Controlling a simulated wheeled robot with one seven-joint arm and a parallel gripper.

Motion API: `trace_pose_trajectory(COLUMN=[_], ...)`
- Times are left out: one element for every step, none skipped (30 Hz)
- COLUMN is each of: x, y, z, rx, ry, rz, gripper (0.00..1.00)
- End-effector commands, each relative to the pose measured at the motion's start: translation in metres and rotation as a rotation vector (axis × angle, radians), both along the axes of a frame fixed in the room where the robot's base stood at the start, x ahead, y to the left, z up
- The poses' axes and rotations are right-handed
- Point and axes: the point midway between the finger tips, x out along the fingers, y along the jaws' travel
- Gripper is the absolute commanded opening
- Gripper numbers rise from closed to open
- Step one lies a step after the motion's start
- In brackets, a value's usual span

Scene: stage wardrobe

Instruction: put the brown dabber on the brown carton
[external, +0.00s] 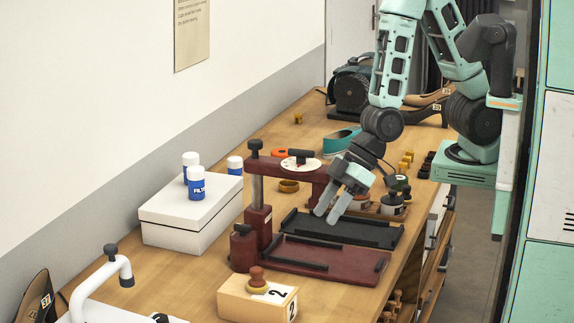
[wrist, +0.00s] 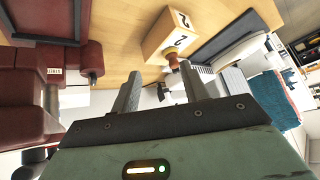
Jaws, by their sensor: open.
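A brown dabber (external: 257,278) with a rounded knob and a yellowish base stands upright on top of a light brown carton (external: 240,300) marked "2", at the front of the bench. In the wrist view the dabber (wrist: 173,58) shows against the carton (wrist: 158,38), beyond my fingertips. My gripper (external: 328,214) is open and empty. It hangs over the dark red press, behind and to the right of the carton, apart from both dabber and carton. In the wrist view my gripper (wrist: 161,78) has nothing between its fingers.
The dark red press (external: 325,258) with a black tray (external: 345,230) lies under my gripper. A white box (external: 190,215) with blue-and-white bottles stands left. A white bent-tube device (external: 100,275) is at the front left. Small jars (external: 392,204) stand right of my gripper.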

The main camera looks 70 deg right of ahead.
Motion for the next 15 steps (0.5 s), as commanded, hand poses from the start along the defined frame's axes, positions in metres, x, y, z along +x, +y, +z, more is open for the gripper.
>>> trace_pose_trajectory(x=[-0.004, -0.009, -0.015, -0.021, -0.026, -0.034, -0.04, -0.046, -0.054, -0.059, -0.064, -0.07, -0.075, -0.078, -0.082], y=[-0.013, -0.021, -0.033, -0.043, -0.053, -0.066, -0.075, -0.085, -0.097, -0.105, -0.112, -0.121, -0.126, -0.131, -0.136], z=[0.012, 0.016, 0.022, 0.027, 0.032, 0.038, 0.043, 0.048, 0.053, 0.057, 0.061, 0.065, 0.067, 0.07, 0.072], rx=[-0.036, -0.066, -0.107, -0.138, -0.17, -0.21, -0.241, -0.27, -0.308, -0.333, -0.357, -0.385, -0.402, -0.418, -0.434], ry=[0.04, 0.072, 0.112, 0.143, 0.173, 0.21, 0.237, 0.262, 0.294, 0.315, 0.336, 0.359, 0.373, 0.386, 0.399], rz=[-0.003, -0.001, 0.0, -0.001, -0.001, -0.003, -0.005, -0.008, -0.012, -0.017, -0.019, -0.025, -0.027, -0.029, -0.032], gripper=[0.45, 0.45, 0.45, 0.45, 0.45, 0.45, 0.45, 0.45, 0.45, 0.45, 0.45, 0.45, 0.45, 0.45, 0.45])
